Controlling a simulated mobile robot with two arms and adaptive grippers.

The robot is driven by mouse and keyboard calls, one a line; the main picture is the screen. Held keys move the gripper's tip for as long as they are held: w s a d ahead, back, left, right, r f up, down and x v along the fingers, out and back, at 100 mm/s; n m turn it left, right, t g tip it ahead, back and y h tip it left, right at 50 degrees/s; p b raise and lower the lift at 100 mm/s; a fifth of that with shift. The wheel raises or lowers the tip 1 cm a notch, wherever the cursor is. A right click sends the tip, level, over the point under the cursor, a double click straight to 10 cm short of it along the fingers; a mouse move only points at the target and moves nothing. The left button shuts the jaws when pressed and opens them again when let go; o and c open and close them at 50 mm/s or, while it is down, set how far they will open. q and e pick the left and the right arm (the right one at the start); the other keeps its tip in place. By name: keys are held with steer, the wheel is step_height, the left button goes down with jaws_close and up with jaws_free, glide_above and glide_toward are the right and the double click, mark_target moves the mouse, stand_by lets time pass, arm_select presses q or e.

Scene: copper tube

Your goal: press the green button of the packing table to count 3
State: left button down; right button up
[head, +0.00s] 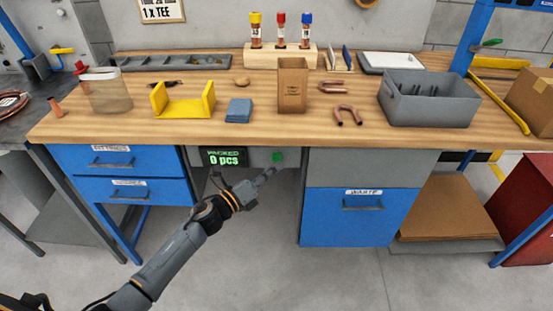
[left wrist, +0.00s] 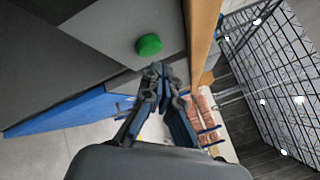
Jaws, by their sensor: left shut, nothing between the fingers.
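The green button (head: 278,157) sits on the grey front panel under the packing table's wooden top (head: 230,134). The counter display (head: 224,158) left of the button reads "PACKED 0 pcs". My left gripper (head: 270,170) is shut and empty, with its fingertips just below and left of the button in the head view. In the left wrist view the button (left wrist: 149,44) is ahead of the shut fingertips (left wrist: 156,68), with a small gap showing between them in the picture. I cannot tell the depth of that gap. My right gripper is not in view.
Blue drawers (head: 120,175) flank the panel on the left, and a blue waste drawer (head: 360,215) is on the right. The tabletop carries a yellow holder (head: 183,108), a cardboard box (head: 292,85), bent copper tubes (head: 348,115) and a grey bin (head: 428,105).

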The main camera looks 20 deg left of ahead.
arm_select(q)
steer(key=shift+w, duration=0.15)
steer(key=shift+w+a, duration=0.1)
steer(key=shift+w, duration=0.15)
steer(key=shift+w+a+b, duration=0.15)
steer(key=shift+w+b, duration=0.3)
steer(key=shift+w, duration=0.1)
stand_by(0.6)
steer(key=shift+s, duration=0.1)
steer(key=shift+s+d, duration=0.25)
steer(key=shift+s, duration=0.6)
steer(key=shift+s+d+p, duration=0.25)
steer(key=shift+s, duration=0.55)
steer(key=shift+s+d+p, duration=0.2)
steer(key=shift+s+p, duration=0.1)
steer(key=shift+s, duration=0.5)
steer(key=shift+s+d+p, duration=0.25)
steer(key=shift+s, duration=0.55)
